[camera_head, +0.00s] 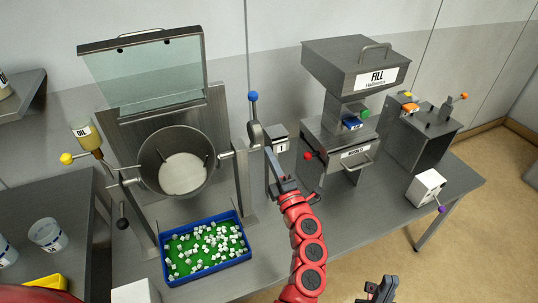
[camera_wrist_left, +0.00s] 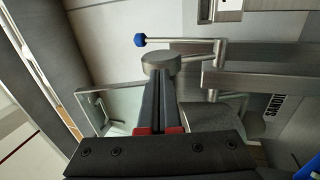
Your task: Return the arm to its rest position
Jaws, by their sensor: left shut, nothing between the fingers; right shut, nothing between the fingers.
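My left arm (camera_head: 308,240) is red, comes up from the bottom middle of the head view and reaches over the bench. Its gripper (camera_head: 269,152) is shut and empty at the round metal hub (camera_wrist_left: 162,64) of the blue-knobbed lever (camera_head: 252,97). In the left wrist view the shut fingers (camera_wrist_left: 160,85) point at this hub, and the blue knob (camera_wrist_left: 140,40) stands to its left. I cannot tell whether the fingertips touch the hub. My right gripper (camera_head: 380,289) is at the bottom edge of the head view, low in front of the bench, shut and empty.
The drum (camera_head: 150,160) with its raised clear hood (camera_head: 145,75) stands left of my left gripper. A blue tray (camera_head: 173,278) of white cubes is below it. The FILL machine (camera_head: 355,62) and a grey box (camera_head: 415,135) stand right. Open floor (camera_head: 450,265) lies at lower right.

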